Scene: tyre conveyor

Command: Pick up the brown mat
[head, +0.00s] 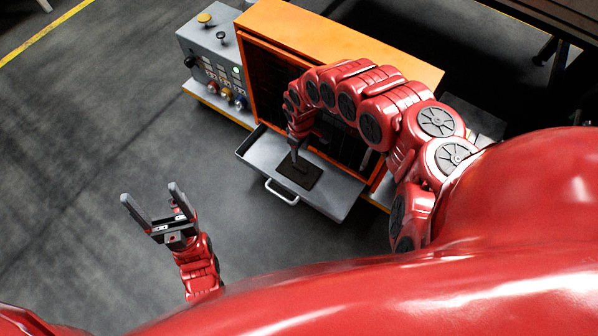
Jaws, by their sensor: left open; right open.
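The brown mat (302,176) is a dark, flat rectangle lying in the open grey drawer (337,205). The drawer is pulled out from the orange cabinet (330,38). My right gripper (294,156) points down over the mat's upper left part. It is open, but the fingers are small and partly hidden by the arm, and I cannot tell if they touch the mat. My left gripper (150,200) is open and empty above the floor, left of the drawer, with its two fingers spread.
A grey control box (212,58) with knobs, buttons and a green light stands left of the cabinet. The drawer's front has a light handle (281,195). Dark structures fill the upper right. The grey floor at the left is clear.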

